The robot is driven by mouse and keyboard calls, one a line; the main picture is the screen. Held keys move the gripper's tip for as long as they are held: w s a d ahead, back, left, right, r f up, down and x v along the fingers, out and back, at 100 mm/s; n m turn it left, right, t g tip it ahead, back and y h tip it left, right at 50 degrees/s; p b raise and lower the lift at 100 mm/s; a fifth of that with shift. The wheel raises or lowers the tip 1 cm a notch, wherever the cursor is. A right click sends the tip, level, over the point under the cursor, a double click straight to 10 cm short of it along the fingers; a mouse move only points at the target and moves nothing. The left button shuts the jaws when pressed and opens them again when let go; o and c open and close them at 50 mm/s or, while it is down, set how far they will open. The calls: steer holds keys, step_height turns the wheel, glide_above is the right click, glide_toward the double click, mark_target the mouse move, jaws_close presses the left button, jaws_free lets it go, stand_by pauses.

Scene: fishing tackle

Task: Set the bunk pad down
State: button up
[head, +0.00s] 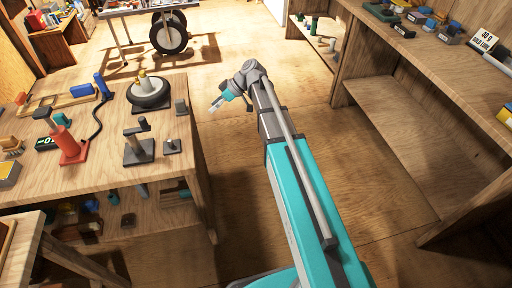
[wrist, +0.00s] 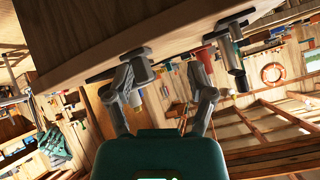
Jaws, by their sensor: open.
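My gripper (head: 217,104) is just off the right edge of the wooden workbench (head: 100,172) in the head view. In the wrist view the two fingers of my gripper (wrist: 168,82) are apart, and I see nothing held between them. I cannot say for sure which thing is the bunk pad. Two small dark grey pieces lie near the bench's right edge: a block (head: 181,106) and a low plate with a knob (head: 172,146). In the wrist view, tilted over, the bench edge and a dark flat piece lie close beyond the left finger; contact cannot be told.
On the bench stand a grey clamp-like stand (head: 138,150), a red pump-like device (head: 70,148) and a round dark wheel (head: 148,92). A shelf unit (head: 420,130) stands at the right. The floor (head: 235,190) between bench and shelf is clear apart from my arm.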

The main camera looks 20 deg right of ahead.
steer(key=s+d+f+m+h, duration=0.3)
steer(key=s+d+m+h, duration=0.2)
steer(key=s, duration=0.4)
steer(key=s+d+f+m+h, duration=0.4)
steer(key=s+m, duration=0.4)
steer(key=s, duration=0.2)
steer(key=shift+s+d+h, duration=0.15)
steer(key=shift+d+h, duration=0.45)
steer(key=shift+d, duration=0.4)
steer(key=shift+o, duration=0.5)
steer(key=shift+c, duration=1.4)
steer(key=shift+d, duration=0.2)
steer(key=shift+d+m, duration=0.15)
steer(key=shift+m, duration=0.15)
steer(key=shift+s+d, duration=0.1)
